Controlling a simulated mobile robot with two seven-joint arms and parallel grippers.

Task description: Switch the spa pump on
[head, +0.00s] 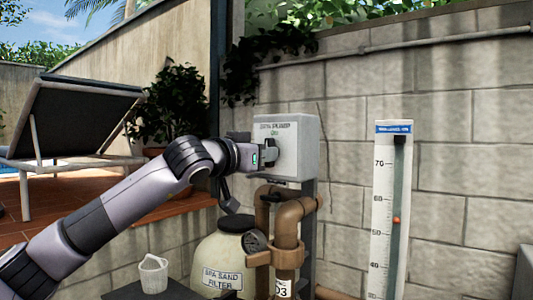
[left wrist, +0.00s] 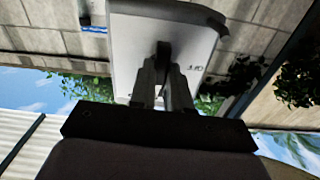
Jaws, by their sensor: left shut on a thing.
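The spa pump switch box (head: 300,150) is a pale grey box on a post against the block wall. Its front has a label that reads as spa pump, with small green marking below. My left gripper (head: 268,154) is at the box's front face. In the left wrist view, the box (left wrist: 125,40) fills the upper middle, and the fingers of my left gripper (left wrist: 166,82) are shut on a dark switch handle (left wrist: 163,50). A small dark marking beside the handle is too blurred to read. The fingers hide part of the handle. My right gripper is not in view.
Brown pipes (head: 288,225) and a spa sand filter tank (head: 215,262) stand below the box. A white gauge board (head: 380,225) is on the right. A white basket (head: 153,274) sits at the lower left. A lounger (head: 75,105) stands on the deck.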

